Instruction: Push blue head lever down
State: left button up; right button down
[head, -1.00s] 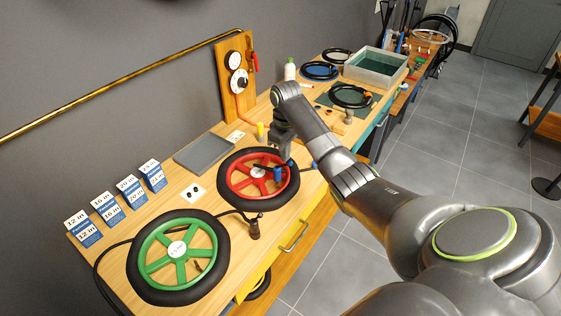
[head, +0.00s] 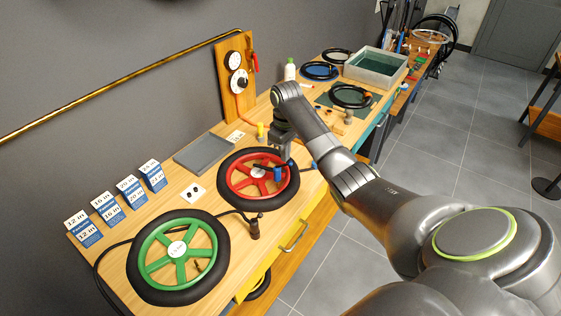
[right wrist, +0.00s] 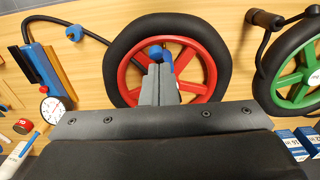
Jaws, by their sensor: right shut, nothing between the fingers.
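The red-rimmed wheel (head: 240,184) with a black tyre lies flat on the bench; it also shows in the right wrist view (right wrist: 197,88). A small blue head (head: 277,173) sits inside its rim and shows as blue parts in the right wrist view (right wrist: 167,62). Which blue part is the lever is hard to tell. My right gripper (head: 286,157) is shut and empty, pointing down over the wheel at the blue head. Its fingertips (right wrist: 158,68) overlap the blue parts in the right wrist view; contact is unclear. My left gripper is out of view.
A green-rimmed wheel (head: 150,248) lies nearer on the bench. A grey tray (head: 203,153), size boxes (head: 128,189) and a gauge board (head: 222,84) stand along the wall side. A grey bin (head: 352,70) stands farther back. A black hose (right wrist: 93,37) runs beside the red wheel.

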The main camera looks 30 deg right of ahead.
aim_at(290, 162)
jog(key=shift+f+p, duration=0.2)
jog(key=shift+p, duration=0.1)
jog(key=shift+f, duration=0.15)
jog(key=shift+s+d+f, duration=0.2)
jog(key=shift+s+f, duration=0.1)
jog(key=shift+f, duration=0.25)
jog(key=shift+s+d+f, duration=0.2)
jog(key=shift+s+f, duration=0.05)
jog(key=shift+f, duration=0.25)
jog(key=shift+r, duration=2.5)
